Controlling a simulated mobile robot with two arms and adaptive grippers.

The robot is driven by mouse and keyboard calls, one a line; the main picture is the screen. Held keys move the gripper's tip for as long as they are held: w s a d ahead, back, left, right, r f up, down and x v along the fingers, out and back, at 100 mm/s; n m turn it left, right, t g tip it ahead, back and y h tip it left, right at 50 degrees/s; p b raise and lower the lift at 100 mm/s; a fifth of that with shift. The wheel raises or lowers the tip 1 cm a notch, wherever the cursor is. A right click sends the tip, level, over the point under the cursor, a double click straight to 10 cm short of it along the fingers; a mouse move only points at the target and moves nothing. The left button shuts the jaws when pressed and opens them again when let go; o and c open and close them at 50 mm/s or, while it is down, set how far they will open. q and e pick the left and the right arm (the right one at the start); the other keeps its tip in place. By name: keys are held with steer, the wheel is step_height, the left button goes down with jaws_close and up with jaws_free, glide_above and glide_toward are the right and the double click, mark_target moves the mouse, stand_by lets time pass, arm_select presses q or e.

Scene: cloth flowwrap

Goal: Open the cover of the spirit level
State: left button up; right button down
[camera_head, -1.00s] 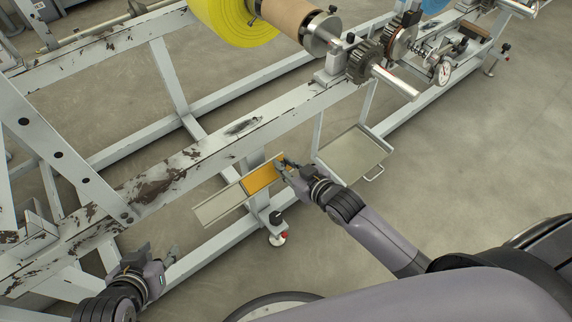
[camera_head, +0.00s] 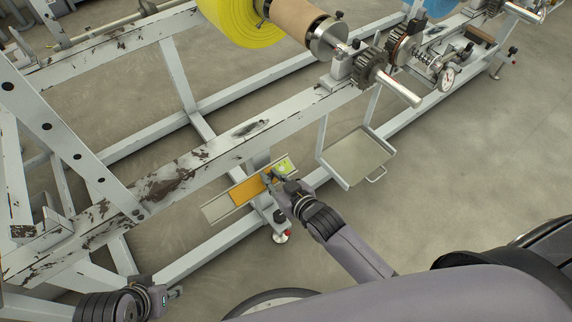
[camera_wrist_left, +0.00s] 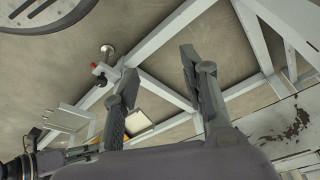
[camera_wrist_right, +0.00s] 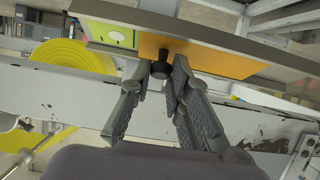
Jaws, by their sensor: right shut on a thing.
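The spirit level is a bright green plate with a round pale vial (camera_head: 284,167) at the right end of a narrow rail below the machine beam; it also shows in the right wrist view (camera_wrist_right: 112,37). Its orange sliding cover (camera_head: 247,190) lies to the left of it on the rail, and the level is uncovered. My right gripper (camera_head: 273,179) is at the cover's right end, its fingers shut on the cover's black knob (camera_wrist_right: 161,66). My left gripper (camera_wrist_left: 158,70) is open and empty, low at the left in the head view (camera_head: 174,293).
The machine's white, chipped beam (camera_head: 200,160) runs just behind the rail. A grey tray (camera_head: 352,160) hangs to the right. A yellow roll (camera_head: 235,22), a shaft and gears (camera_head: 370,68) sit above. Open floor lies in front.

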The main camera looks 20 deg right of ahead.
mark_target(248, 180)
steer(key=a, duration=0.1)
steer(key=s+a, duration=0.1)
steer(key=a, duration=0.1)
steer(key=a+p, duration=0.1)
steer(key=shift+s+a, duration=0.15)
steer(key=shift+s, duration=0.15)
steer(key=shift+s+a, duration=0.1)
steer(key=shift+a, duration=0.25)
arm_select(q)
steer(key=x, duration=0.4)
steer(key=shift+w+d+f, duration=0.1)
steer(key=shift+f, duration=0.25)
arm_select(e)
steer(key=c, duration=1.5)
jaws_free()
steer(key=shift+c, duration=0.2)
arm_select(q)
steer(key=shift+r, duration=0.1)
arm_select(e)
steer(key=shift+s+d, duration=0.1)
steer(key=v, duration=1.1)
steer(key=shift+s+r, duration=0.25)
steer(key=shift+s, duration=0.05)
